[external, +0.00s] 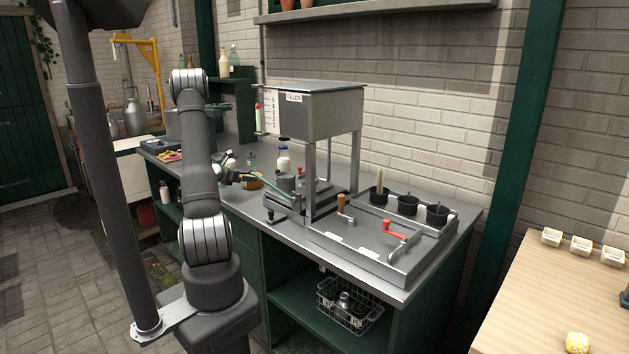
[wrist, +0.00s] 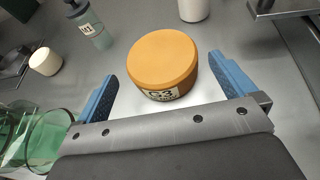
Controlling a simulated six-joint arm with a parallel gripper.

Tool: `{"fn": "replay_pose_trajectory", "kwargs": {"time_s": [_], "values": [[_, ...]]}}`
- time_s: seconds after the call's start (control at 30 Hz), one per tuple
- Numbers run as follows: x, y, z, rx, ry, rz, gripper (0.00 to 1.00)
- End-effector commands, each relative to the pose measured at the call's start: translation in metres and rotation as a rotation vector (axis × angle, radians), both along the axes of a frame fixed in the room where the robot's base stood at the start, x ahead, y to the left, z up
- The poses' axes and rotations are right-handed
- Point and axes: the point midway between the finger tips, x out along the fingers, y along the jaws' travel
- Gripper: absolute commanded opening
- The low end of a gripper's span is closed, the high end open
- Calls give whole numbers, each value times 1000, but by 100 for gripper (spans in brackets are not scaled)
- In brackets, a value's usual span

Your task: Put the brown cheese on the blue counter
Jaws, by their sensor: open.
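An orange-brown round cheese (wrist: 162,62) with a label reading C3 lies flat on the grey metal counter (wrist: 135,20) in the wrist view. In the external view the cheese (external: 253,183) shows small and partly covered beside my gripper (external: 236,177). My gripper (wrist: 164,72) is open; its two blue fingers reach forward on the left and right of the cheese, with gaps on both sides. The cheese's near edge is just ahead of the palm bar. I cannot make out a blue counter in either view.
Green glass vessels (wrist: 45,135) stand left of my gripper, with a small white-topped cup (wrist: 45,62) and a grey bottle (wrist: 88,25) beyond. A metal filler stand (external: 312,110) is to the right. A wooden table (external: 545,300) is at the far right.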

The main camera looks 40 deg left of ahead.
Motion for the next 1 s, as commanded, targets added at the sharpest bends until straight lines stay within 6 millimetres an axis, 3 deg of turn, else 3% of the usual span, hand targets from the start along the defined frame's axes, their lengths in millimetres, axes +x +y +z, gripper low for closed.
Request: {"fn": "replay_pose_trajectory", "kwargs": {"time_s": [0.17, 0.5, 0.73, 1.0], "values": [[9, 1, -4, 0, 0, -1, 100], [53, 6, -22, -1, -1, -1, 100], [55, 7, -23, -1, 0, 0, 100], [55, 7, -22, 0, -2, 0, 48]]}}
